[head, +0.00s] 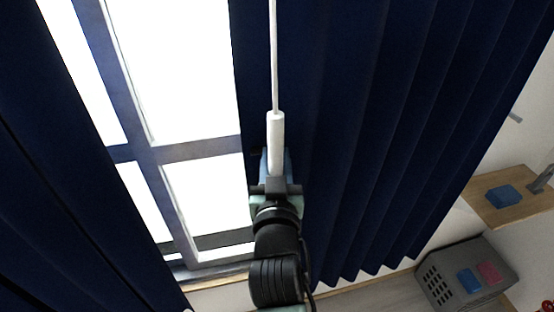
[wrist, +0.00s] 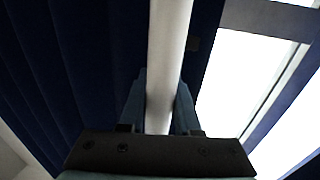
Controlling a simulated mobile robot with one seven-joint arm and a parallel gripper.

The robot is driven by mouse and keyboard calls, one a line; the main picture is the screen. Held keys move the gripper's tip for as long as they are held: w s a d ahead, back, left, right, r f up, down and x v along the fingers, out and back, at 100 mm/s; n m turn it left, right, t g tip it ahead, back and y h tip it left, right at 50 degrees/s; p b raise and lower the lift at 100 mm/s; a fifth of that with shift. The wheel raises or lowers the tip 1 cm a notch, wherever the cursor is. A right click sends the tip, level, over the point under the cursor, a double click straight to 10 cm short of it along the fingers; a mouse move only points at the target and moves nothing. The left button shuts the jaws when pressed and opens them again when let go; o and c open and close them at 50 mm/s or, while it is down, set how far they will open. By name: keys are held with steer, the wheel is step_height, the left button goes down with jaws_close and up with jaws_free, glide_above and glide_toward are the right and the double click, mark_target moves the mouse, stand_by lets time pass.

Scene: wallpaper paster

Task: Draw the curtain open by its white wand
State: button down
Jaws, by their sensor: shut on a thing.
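The white wand (head: 274,140) hangs down in front of the right-hand dark blue curtain (head: 340,110), near that curtain's left edge. Its upper part is a thin rod and its lower part a thicker white handle. My gripper (head: 274,172) is shut on the handle. In the wrist view the wand (wrist: 167,60) runs between the two fingers of my gripper (wrist: 160,110). The curtain's folds also show in the wrist view (wrist: 70,70). The lower end of the handle is hidden by my gripper.
A bright window (head: 185,90) with a dark frame shows between this curtain and another dark blue curtain (head: 50,180) at the left. At the right are a wooden shelf (head: 522,202) with a blue block (head: 502,197) and a grey crate (head: 438,290) below.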

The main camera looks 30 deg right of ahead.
steer(key=shift+s+d, duration=0.15)
steer(key=shift+d, duration=0.3)
steer(key=c, duration=0.6)
jaws_free()
steer(key=shift+a, duration=0.1)
steer(key=b+v, duration=0.3)
steer(key=v, duration=1)
steer(key=shift+b, duration=0.4)
